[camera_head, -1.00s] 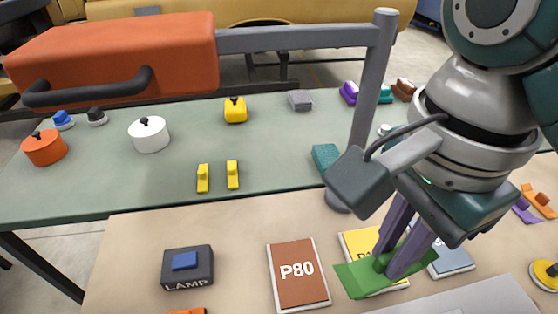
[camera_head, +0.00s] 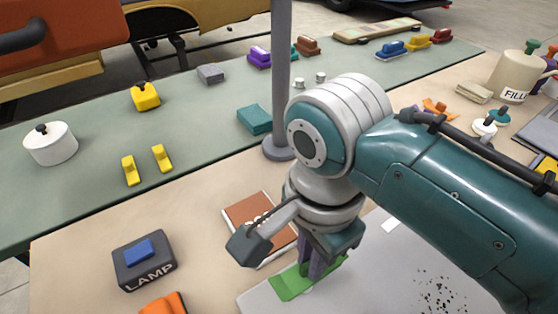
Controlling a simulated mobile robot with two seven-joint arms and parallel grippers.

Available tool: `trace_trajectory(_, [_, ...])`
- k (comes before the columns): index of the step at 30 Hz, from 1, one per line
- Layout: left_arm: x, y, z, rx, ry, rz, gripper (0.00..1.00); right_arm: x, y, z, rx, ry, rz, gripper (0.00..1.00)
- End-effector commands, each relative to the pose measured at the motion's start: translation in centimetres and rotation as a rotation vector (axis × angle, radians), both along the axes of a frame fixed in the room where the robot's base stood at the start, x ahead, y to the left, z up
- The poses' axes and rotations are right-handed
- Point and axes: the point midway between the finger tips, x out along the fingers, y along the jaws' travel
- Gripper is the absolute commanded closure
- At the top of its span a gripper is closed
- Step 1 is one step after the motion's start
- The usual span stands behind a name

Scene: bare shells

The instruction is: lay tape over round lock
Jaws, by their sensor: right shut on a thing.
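My right gripper (camera_head: 316,264) points down and is shut on a green piece of tape (camera_head: 288,284). Flat green flaps stick out on both sides of the fingers. The tape is above or on the left part of a grey panel (camera_head: 385,280); I cannot tell whether it touches. I cannot make out a round lock; my right arm hides part of the panel. My left gripper is not in view.
A brown sanding sheet (camera_head: 246,212) lies behind my gripper. The LAMP block (camera_head: 143,264) and an orange item (camera_head: 163,304) are at left. A grey post (camera_head: 281,75) stands behind my wrist. Dark specks (camera_head: 440,292) mark the panel's right part.

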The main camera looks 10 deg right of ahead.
Motion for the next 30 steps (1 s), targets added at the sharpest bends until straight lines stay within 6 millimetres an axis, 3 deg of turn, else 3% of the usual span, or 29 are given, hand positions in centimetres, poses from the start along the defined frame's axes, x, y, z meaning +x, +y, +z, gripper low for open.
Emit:
trace_trajectory(12, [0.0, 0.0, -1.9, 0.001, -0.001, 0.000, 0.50, 0.0, 0.0, -4.9, 0.000, 0.000, 0.001, 1.00])
trace_trajectory(24, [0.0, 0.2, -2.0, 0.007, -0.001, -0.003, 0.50, 0.0, 0.0, -5.3, 0.002, -0.002, 0.000, 1.00])
trace_trajectory(25, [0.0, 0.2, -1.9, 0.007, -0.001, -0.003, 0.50, 0.1, 0.0, -5.2, 0.002, -0.002, 0.000, 0.83])
trace_trajectory(30, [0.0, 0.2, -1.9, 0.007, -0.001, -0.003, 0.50, 0.0, 0.0, -5.2, 0.001, -0.002, 0.000, 0.64])
